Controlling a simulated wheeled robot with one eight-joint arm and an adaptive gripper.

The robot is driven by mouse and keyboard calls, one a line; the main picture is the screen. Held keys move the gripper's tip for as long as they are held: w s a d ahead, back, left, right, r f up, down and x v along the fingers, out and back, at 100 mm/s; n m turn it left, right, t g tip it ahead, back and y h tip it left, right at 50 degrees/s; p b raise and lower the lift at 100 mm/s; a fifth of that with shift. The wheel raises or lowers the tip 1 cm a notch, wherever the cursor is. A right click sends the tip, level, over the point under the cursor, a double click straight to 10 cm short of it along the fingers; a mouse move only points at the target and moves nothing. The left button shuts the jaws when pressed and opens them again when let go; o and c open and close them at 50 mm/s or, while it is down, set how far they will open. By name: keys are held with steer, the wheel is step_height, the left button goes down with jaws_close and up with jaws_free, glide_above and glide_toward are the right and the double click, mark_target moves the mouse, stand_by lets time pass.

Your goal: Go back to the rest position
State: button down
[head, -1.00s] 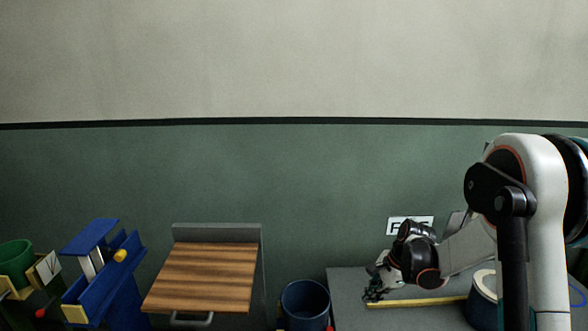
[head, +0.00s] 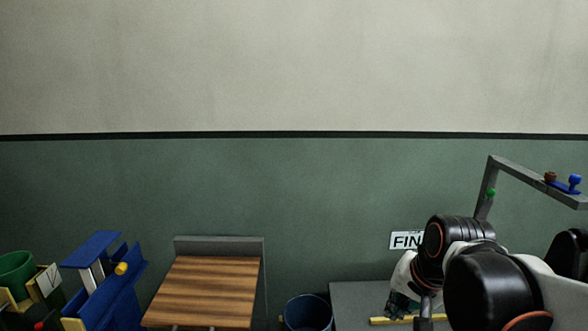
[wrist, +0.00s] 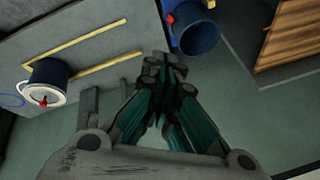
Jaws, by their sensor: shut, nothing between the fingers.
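My gripper (wrist: 165,62) is shut and empty in the wrist view, its dark fingertips together, with open floor and the edge of a grey table below it. In the head view my arm fills the lower right, and the gripper itself is mostly hidden behind or beside my wrist. A grey table (wrist: 120,22) lies under the arm; it also shows in the head view (head: 350,295).
A blue bin (wrist: 200,38) stands beside the table, also in the head view (head: 308,313). A wooden-topped cart (head: 205,290) is left of it. A blue holder (head: 105,285) and green pot (head: 15,272) are at far left. A grey frame (head: 525,178) with coloured knobs rises at right.

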steer(key=s+n+t, duration=0.2)
steer(key=s+n, duration=0.4)
steer(key=s, duration=0.5)
steer(key=shift+a+r+h, duration=0.2)
steer(key=shift+r+h, duration=0.2)
